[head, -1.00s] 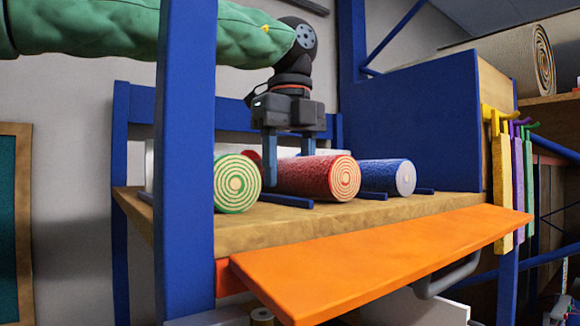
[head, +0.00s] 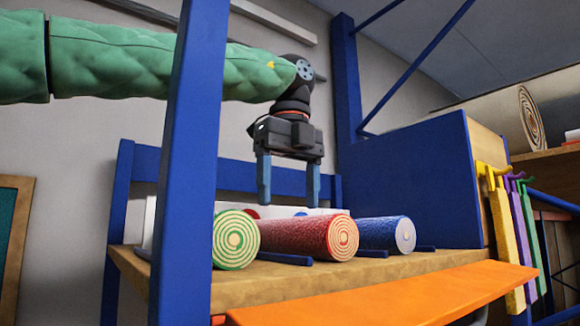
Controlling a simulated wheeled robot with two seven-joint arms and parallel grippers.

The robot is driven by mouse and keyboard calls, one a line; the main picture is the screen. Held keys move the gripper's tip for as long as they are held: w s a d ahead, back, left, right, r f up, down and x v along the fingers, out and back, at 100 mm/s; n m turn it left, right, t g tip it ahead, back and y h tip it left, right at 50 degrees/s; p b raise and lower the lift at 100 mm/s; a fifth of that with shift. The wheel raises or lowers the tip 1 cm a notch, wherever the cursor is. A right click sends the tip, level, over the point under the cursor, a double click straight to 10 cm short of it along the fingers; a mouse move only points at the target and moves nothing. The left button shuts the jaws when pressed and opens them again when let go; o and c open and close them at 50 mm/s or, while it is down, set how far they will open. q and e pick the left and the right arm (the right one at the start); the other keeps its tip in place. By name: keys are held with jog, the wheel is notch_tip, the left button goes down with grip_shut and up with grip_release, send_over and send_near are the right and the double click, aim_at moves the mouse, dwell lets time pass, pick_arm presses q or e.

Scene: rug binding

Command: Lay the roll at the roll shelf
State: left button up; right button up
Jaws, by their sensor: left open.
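The roll shelf (head: 290,284) is a wooden board in a blue frame. A red roll (head: 305,236) with a pale spiral end lies on it in the middle. A green-and-cream roll (head: 235,240) lies to its left, partly hidden by the blue post. A blue roll (head: 385,234) lies to its right. My left gripper (head: 288,200) points down above the red roll, open and empty, with its blue fingertips clear of the roll's top. My right gripper is out of view.
Low blue dividers (head: 284,259) lie on the shelf between the rolls. A blue post (head: 190,160) stands at the front left. An orange flap (head: 400,297) juts out in front. Yellow, purple and green tools (head: 500,240) hang at the right. A blue panel (head: 410,185) closes the right end.

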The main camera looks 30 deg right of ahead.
pick_arm(q)
notch_tip(320, 180, up, 4)
jog(key=shift+d+r+b, duration=0.1)
jog(key=shift+b, duration=0.4)
jog(key=shift+r, duration=1.05)
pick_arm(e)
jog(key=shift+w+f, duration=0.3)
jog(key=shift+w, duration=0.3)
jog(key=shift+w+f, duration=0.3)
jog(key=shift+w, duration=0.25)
